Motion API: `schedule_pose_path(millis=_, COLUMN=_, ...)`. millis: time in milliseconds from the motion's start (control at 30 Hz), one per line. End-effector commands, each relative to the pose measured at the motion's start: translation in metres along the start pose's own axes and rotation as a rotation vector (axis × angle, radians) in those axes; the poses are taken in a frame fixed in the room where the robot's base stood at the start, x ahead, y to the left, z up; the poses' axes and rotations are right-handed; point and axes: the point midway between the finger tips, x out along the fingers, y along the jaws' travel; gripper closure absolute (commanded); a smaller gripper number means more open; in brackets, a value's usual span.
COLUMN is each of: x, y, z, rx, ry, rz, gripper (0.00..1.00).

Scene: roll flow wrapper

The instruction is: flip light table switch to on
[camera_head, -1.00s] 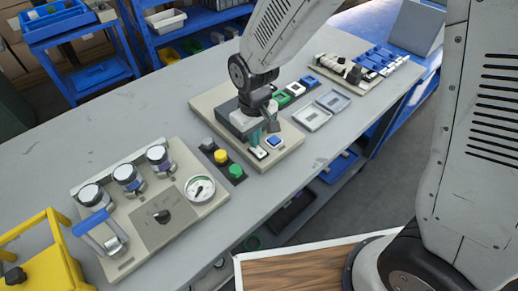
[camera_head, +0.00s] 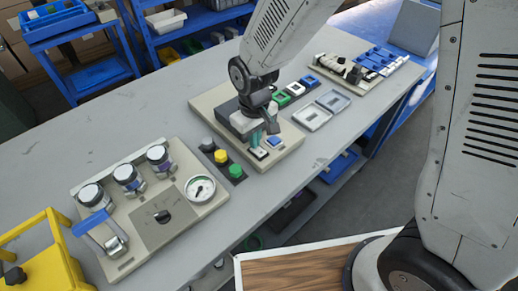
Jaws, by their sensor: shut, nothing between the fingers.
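On the grey bench a beige panel (camera_head: 208,104) carries a white rocker switch (camera_head: 259,154) and a blue rocker switch (camera_head: 275,142) along its front edge. I cannot tell which switch is the light table's, or its position. My gripper (camera_head: 272,128) is shut and empty, pointing down over this panel, just above and behind the two switches. A teal upright part stands beside the fingers. The gripper and wrist hide part of the panel's middle; contact with a switch cannot be told.
A button strip with black, yellow and green buttons (camera_head: 221,157) lies left of the panel. A gauge panel (camera_head: 125,263) with several knobs is further left, beside a yellow box (camera_head: 45,258). Grey trays (camera_head: 312,117) and a rack of small switches lie to the right.

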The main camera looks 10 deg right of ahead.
Motion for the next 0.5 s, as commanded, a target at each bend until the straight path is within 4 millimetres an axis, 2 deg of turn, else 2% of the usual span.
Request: schedule_pose_path(millis=500, x=-0.043, y=0.0, z=0.0, rx=0.0, ry=0.002, rz=0.0, gripper=1.0)
